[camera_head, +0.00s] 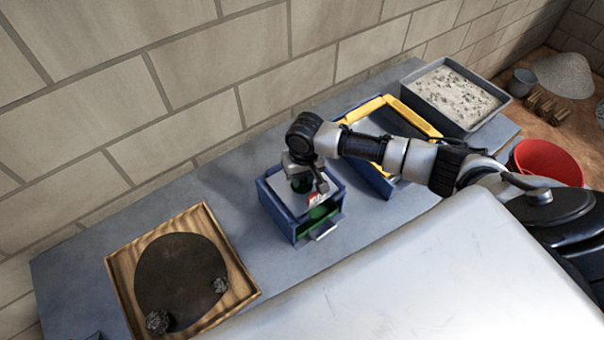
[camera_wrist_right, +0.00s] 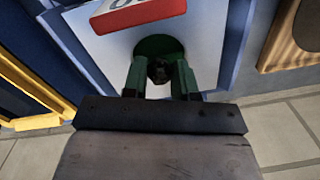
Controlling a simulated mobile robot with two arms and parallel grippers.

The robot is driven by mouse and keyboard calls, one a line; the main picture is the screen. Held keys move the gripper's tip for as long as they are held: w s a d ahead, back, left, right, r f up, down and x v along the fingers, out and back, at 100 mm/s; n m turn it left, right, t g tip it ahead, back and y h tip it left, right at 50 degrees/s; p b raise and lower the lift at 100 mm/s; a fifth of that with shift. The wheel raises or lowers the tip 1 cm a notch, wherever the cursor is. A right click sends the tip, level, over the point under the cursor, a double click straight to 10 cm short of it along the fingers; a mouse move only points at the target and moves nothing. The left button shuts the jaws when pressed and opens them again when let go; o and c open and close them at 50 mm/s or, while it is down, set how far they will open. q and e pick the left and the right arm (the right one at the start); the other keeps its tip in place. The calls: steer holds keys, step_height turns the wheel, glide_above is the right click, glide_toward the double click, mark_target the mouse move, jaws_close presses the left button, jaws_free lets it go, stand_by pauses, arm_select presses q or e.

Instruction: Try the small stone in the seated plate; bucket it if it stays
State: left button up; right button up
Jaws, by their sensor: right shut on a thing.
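The seated plate (camera_head: 286,194) is a pale sheet on top of a small blue box (camera_head: 279,217) in the head view. In the right wrist view the plate (camera_wrist_right: 118,52) has a round dark hole and a red label. My right gripper (camera_head: 304,187) points down over the plate. Its green fingers are shut on the small dark stone (camera_wrist_right: 159,70), which is at the hole. I cannot tell how far the stone reaches into the hole. The red bucket (camera_head: 548,161) stands at the right. My left gripper is out of view.
A wooden tray (camera_head: 120,262) with a black mat holds two dark stones (camera_head: 157,321) (camera_head: 221,285) at the left. A blue and yellow frame (camera_head: 383,104) lies behind my right arm. A grey tray of gravel (camera_head: 455,96) stands at the far right. A brick wall runs behind the table.

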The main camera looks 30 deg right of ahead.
steer(key=o, duration=1)
steer(key=r, duration=0.3)
steer(key=r+b, duration=0.1)
steer(key=r, duration=0.3)
steer(key=r+b, duration=0.1)
steer(key=r, duration=0.2)
steer(key=shift+d+r, duration=0.3)
steer(key=shift+r, duration=0.05)
